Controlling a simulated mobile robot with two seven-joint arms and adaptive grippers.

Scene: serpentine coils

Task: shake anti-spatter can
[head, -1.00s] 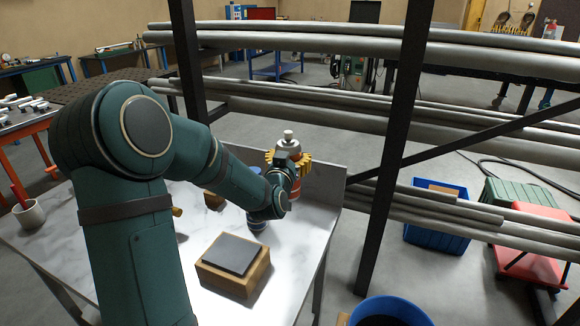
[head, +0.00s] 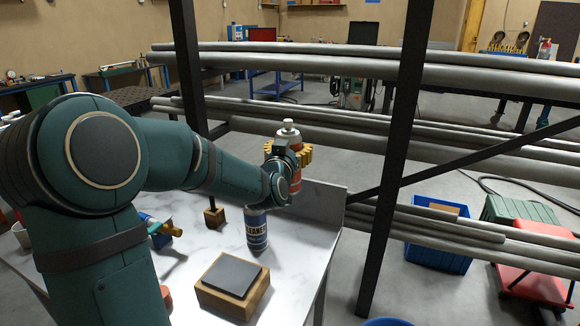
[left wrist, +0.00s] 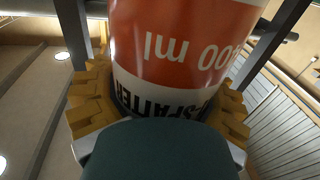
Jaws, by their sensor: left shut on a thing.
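The anti-spatter can (head: 297,184) is orange and white with a pale cap. My left gripper (head: 288,155) is shut around it and holds it upright above the table's back right part. In the left wrist view the can (left wrist: 185,45) fills the middle, showing an orange band and part of the word "SPATTER". Yellow toothed finger pads (left wrist: 90,100) press on both sides of it. My right gripper is not in view.
A blue spray can (head: 257,231) stands on the white table (head: 195,262) below the held can. A wooden block with a dark top (head: 232,283) sits nearer. Pipe racks (head: 300,65) and a dark post (head: 395,150) stand behind and right.

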